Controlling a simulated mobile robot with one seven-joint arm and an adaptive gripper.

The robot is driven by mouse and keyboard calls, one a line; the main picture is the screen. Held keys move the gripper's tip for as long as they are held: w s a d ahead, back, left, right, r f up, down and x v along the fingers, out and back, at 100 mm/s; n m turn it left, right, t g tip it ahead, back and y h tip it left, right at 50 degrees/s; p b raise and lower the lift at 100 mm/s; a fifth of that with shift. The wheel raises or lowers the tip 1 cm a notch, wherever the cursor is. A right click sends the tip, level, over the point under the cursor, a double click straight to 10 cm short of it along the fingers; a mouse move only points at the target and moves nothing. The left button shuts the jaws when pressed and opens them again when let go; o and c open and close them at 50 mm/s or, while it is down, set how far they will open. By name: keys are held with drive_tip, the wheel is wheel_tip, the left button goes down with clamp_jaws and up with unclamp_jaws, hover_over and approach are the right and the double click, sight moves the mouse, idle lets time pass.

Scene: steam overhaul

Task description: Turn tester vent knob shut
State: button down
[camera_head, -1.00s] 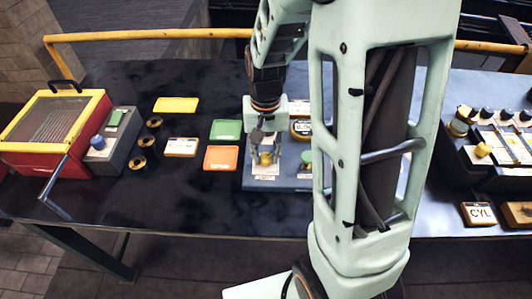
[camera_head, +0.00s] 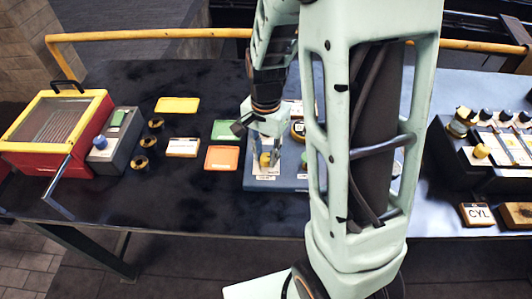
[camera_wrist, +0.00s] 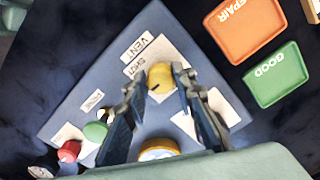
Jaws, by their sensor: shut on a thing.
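The yellow vent knob (camera_wrist: 160,77) sits on a white plate on the blue-grey tester (camera_wrist: 75,100), beside a "VENT" label (camera_wrist: 137,47) and a smaller label. A dark mark shows on the knob's lower-left side in the wrist view. The knob also shows small in the head view (camera_head: 265,159). My gripper (camera_wrist: 158,84) has one finger on each side of the knob and is shut on it. In the head view my gripper (camera_head: 266,152) points down at the tester, with the wrist twisted.
The tester also carries a green knob (camera_wrist: 96,131), a red knob (camera_wrist: 69,150) and a yellow-rimmed gauge (camera_wrist: 158,149). An orange "REPAIR" tray (camera_wrist: 243,30) and a green "GOOD" tray (camera_wrist: 276,75) lie close by. My arm hides the bench's middle right.

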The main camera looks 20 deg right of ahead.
sight(266, 157)
drive_tip(key=shift+w, duration=0.1)
drive_tip(key=c, duration=1.6)
unclamp_jaws()
wheel_tip(266, 157, up, 12)
